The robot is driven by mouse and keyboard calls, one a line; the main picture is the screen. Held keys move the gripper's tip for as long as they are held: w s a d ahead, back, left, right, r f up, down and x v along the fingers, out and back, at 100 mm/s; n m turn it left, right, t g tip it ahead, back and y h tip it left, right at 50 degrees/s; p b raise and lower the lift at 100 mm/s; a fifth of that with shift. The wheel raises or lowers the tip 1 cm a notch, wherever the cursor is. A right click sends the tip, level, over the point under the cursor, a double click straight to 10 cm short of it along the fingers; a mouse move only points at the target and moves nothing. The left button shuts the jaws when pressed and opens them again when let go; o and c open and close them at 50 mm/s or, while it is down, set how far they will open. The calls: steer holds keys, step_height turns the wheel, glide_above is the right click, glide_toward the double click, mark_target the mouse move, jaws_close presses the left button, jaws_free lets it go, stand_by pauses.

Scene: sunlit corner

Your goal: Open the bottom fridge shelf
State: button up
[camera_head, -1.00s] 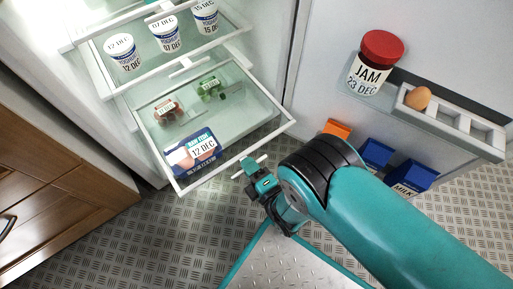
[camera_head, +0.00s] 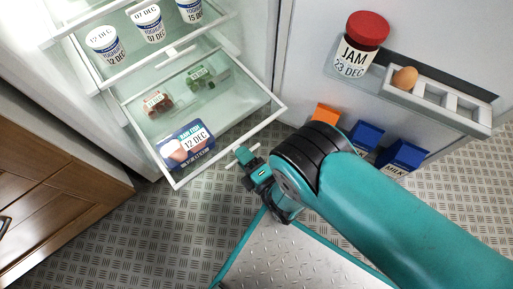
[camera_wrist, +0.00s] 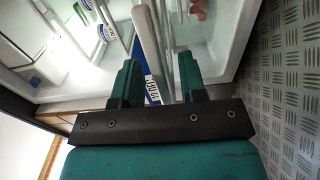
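The bottom fridge shelf (camera_head: 162,168) is a clear drawer with a white frame. It stands pulled out of the fridge over the floor. Its white bar handle (camera_head: 231,164) runs along outside the front rail. In the wrist view the two fingers (camera_wrist: 158,75) stand either side of a pale bar, and the exact contact is partly hidden.
Upper shelves hold yoghurt cups (camera_head: 149,25). The open fridge door at the right carries a jam jar (camera_head: 361,45) and an egg (camera_head: 405,77) in a rack. Blue milk cartons (camera_head: 402,157) stand lower there. A wooden cabinet (camera_head: 60,200) is at the left. Patterned metal floor (camera_head: 150,240) is clear before the shelf.

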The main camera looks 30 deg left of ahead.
steer(key=p+v, duration=1.3)
steer(key=v, duration=0.4)
steer(key=shift+s+d, duration=0.2)
steer(key=shift+d, duration=0.05)
